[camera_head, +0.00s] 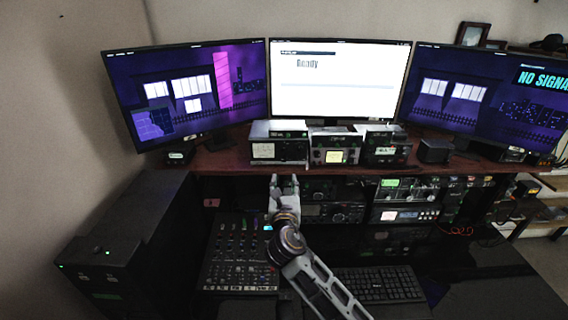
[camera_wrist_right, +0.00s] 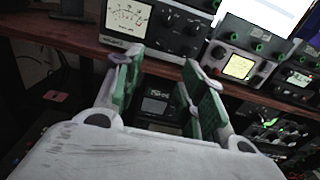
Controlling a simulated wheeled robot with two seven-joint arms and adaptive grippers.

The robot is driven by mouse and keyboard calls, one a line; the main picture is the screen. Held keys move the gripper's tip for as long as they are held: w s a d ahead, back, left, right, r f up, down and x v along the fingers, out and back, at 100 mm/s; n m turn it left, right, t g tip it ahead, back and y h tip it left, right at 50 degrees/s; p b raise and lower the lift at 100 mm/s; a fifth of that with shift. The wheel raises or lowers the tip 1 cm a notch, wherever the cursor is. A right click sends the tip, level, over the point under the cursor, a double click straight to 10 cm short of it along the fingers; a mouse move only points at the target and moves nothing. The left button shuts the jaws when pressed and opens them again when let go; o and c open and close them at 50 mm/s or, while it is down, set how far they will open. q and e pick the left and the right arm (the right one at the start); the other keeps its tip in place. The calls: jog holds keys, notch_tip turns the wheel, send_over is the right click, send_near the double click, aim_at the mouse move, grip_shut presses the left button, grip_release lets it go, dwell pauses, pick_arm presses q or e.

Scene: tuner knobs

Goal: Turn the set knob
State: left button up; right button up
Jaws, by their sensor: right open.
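Three tuner boxes stand on the wooden shelf: a left one with a white meter (camera_head: 264,151), a middle one with a yellow screen (camera_head: 334,156), and a right one (camera_head: 385,151). In the right wrist view the left tuner (camera_wrist_right: 127,16) shows dark knobs beside its meter, and the middle tuner (camera_wrist_right: 239,66) has small knobs around its screen. Labels are too small to read, so I cannot tell which knob is the set knob. My right gripper (camera_head: 284,180) is open and empty, just in front of and below the left tuner; its fingers (camera_wrist_right: 160,72) are apart. My left gripper is out of view.
The wooden shelf edge (camera_wrist_right: 70,38) runs close behind my right fingers. Rack radios (camera_head: 405,215) sit below it at right. A mixer (camera_head: 240,255) and keyboard (camera_head: 378,284) lie lower down. Three monitors stand behind; the middle monitor (camera_head: 338,85) reads "Ready".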

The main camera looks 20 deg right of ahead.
aim_at(284, 160)
jog(key=shift+p+x, duration=0.65)
jog(key=shift+x, duration=5.55)
jog(key=shift+c, duration=0.5)
grip_shut()
